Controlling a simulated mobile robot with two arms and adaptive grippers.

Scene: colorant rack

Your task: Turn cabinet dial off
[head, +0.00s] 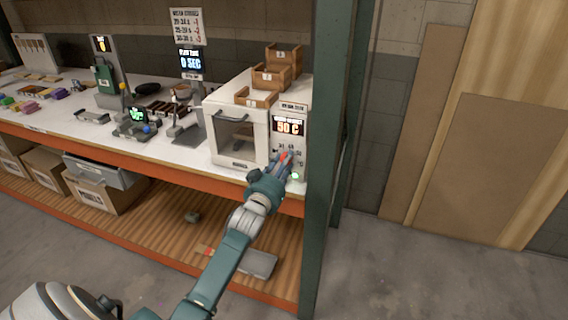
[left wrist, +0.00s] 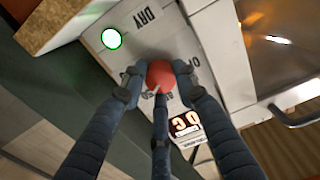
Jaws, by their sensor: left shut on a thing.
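The white drying cabinet (head: 238,159) stands at the right end of the bench, with a control panel whose display (head: 288,126) reads "50 C". The red dial (head: 285,155) sits low on that panel. My left gripper (head: 282,160) reaches it from the front. In the left wrist view the round red dial (left wrist: 160,74) is between the blue fingers of the left gripper (left wrist: 158,82), which are shut on it. A light line shows on the dial; the words "DRY" and part of "OFF" show around it. My right gripper is not in view.
A lit green-ringed light (left wrist: 112,38) is beside the dial. Small wooden trays (head: 277,75) are on the cabinet's top. A dark green post (head: 328,160) stands close right of the panel. Several devices fill the bench to the left; boxes (head: 108,190) are on the lower shelf.

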